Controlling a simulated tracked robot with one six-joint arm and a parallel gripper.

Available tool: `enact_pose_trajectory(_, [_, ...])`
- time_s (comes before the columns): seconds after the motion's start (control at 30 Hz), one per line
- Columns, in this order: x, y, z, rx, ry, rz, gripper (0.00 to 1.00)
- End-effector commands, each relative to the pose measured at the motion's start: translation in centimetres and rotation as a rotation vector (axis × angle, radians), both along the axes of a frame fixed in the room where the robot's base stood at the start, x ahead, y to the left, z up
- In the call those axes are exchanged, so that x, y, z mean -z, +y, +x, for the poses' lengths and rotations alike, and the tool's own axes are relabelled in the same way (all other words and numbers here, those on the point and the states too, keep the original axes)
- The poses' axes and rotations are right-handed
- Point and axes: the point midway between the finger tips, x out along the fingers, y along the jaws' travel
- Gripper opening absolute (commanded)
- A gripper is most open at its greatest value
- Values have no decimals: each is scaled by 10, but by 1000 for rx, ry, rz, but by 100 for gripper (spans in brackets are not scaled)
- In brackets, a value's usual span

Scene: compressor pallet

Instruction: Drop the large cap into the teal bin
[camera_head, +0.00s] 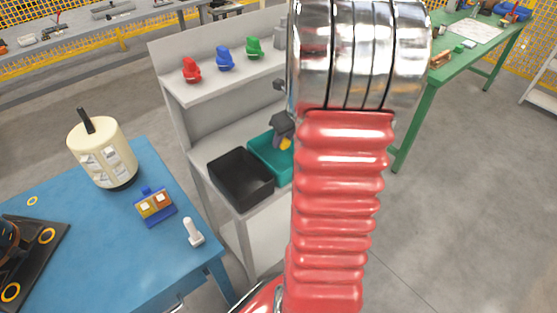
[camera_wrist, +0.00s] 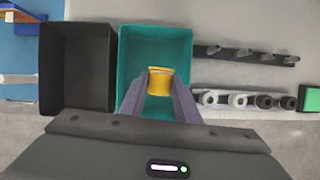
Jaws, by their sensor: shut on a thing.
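The large cap (camera_wrist: 160,81) is yellow and sits between the two fingertips of my gripper (camera_wrist: 159,84) in the wrist view. My gripper is shut on it. In the wrist view the cap is seen against the inside of the teal bin (camera_wrist: 188,45). How far it is above the bin floor I cannot tell. In the head view the teal bin (camera_head: 257,151) is partly hidden behind my red arm. There my gripper (camera_head: 287,140) and the yellow cap (camera_head: 285,144) show small over the bin.
A black bin (camera_head: 240,180) stands directly left of the teal bin on the grey shelf unit. Red, blue and green items (camera_head: 225,58) stand on the shelf above. In the wrist view, a row of fittings (camera_wrist: 240,99) lies right of the teal bin. A blue table (camera_head: 110,245) is at left.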

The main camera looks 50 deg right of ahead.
Motion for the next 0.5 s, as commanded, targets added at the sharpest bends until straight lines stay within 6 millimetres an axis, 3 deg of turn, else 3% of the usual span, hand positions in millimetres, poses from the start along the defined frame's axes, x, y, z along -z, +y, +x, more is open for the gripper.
enact_pose_trajectory(0.2, [18,0,0,1,1,1,0])
enact_pose_trajectory(0.5, [22,0,-1,1,0,-1,0])
